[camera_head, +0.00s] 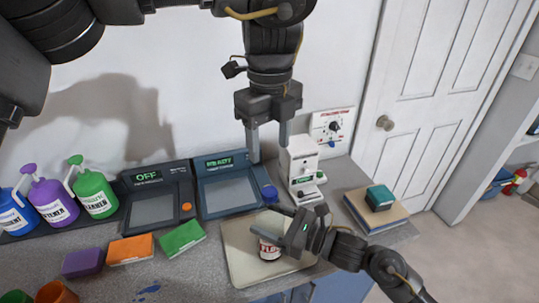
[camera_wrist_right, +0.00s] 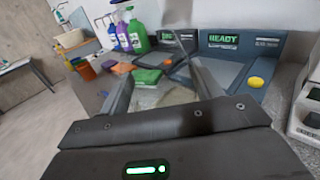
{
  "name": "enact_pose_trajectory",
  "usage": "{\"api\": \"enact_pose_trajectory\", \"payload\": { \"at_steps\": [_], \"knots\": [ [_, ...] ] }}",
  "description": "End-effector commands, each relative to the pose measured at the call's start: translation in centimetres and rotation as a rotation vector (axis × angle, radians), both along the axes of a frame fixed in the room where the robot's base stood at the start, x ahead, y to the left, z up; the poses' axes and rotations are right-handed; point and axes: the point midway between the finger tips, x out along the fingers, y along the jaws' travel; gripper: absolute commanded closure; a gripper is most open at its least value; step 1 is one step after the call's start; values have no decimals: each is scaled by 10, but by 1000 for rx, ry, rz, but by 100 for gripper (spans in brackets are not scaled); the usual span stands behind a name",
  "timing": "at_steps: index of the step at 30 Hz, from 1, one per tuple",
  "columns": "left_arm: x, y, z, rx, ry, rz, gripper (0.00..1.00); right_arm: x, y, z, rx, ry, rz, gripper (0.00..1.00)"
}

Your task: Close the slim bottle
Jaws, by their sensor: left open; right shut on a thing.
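A small dark bottle with a red-and-white label (camera_head: 269,251) stands on the pale board (camera_head: 238,266) in the head view. My right gripper (camera_head: 272,231) reaches in from the right and is shut on it. The gripper covers the bottle's upper part, so I cannot tell whether a cap is on it. In the right wrist view, my right gripper's fingers (camera_wrist_right: 163,92) point towards the counter's back, and the bottle is not clear between them. My left gripper (camera_head: 269,153) is open and points down above and behind the bottle, with nothing seen between its fingers.
A white device (camera_head: 302,163) stands close to the right of my left gripper. Two dark panels, OFF (camera_head: 155,196) and READY (camera_head: 226,187), line the back. Spray bottles (camera_head: 55,204), coloured blocks (camera_head: 131,249) and cups are left. A teal box (camera_head: 380,197) sits on a stack at right.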

Motion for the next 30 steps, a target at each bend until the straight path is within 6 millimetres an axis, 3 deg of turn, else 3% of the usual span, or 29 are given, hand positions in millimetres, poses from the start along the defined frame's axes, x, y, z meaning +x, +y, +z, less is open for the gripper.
{"api": "enact_pose_trajectory", "payload": {
  "at_steps": [10, 11, 16, 25, 30],
  "knots": [
    [0, 0, 3, 0, 0, 1, 44, 0, 0, 0, 1, 0, 0, 99],
    [0, 0, 3, 0, 0, 1, 44, 0, 0, 0, 1, 0, 0, 33],
    [0, 0, 3, 0, 0, 1, 44, 0, 0, 0, 1, 0, 0, 11],
    [0, 0, 2, 0, 0, 1, 44, -1, -1, 0, 0, 0, 0, 10],
    [0, 0, -6, 0, 0, 1, 44, -8, -18, -3, -2, -1, -1, 10]
  ]
}}
